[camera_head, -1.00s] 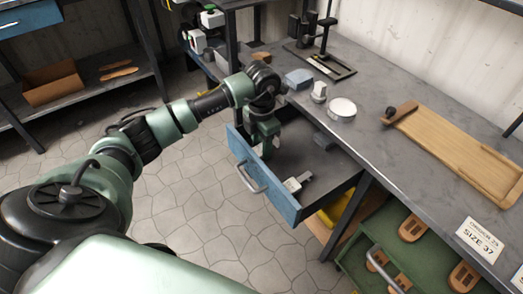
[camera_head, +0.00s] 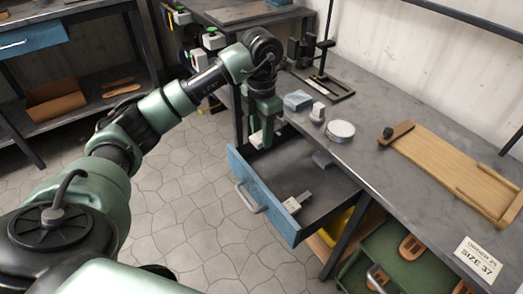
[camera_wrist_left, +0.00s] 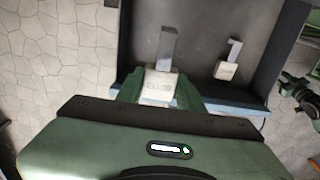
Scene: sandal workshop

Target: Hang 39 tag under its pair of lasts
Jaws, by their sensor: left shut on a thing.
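My left gripper (camera_head: 262,134) is shut on a small white tag (camera_head: 256,139) with a grey upright piece, held over the far left part of the open blue drawer (camera_head: 255,195). In the left wrist view the tag (camera_wrist_left: 158,84) sits between the green fingers (camera_wrist_left: 160,92); its lettering is too small to read. A second, similar white tag (camera_head: 293,204) with a grey stem lies in the drawer; it also shows in the left wrist view (camera_wrist_left: 227,70). No pair of lasts can be made out. My right gripper is not in view.
A green drawer (camera_head: 385,250) with sandal soles stands open below. The floor at left is clear.

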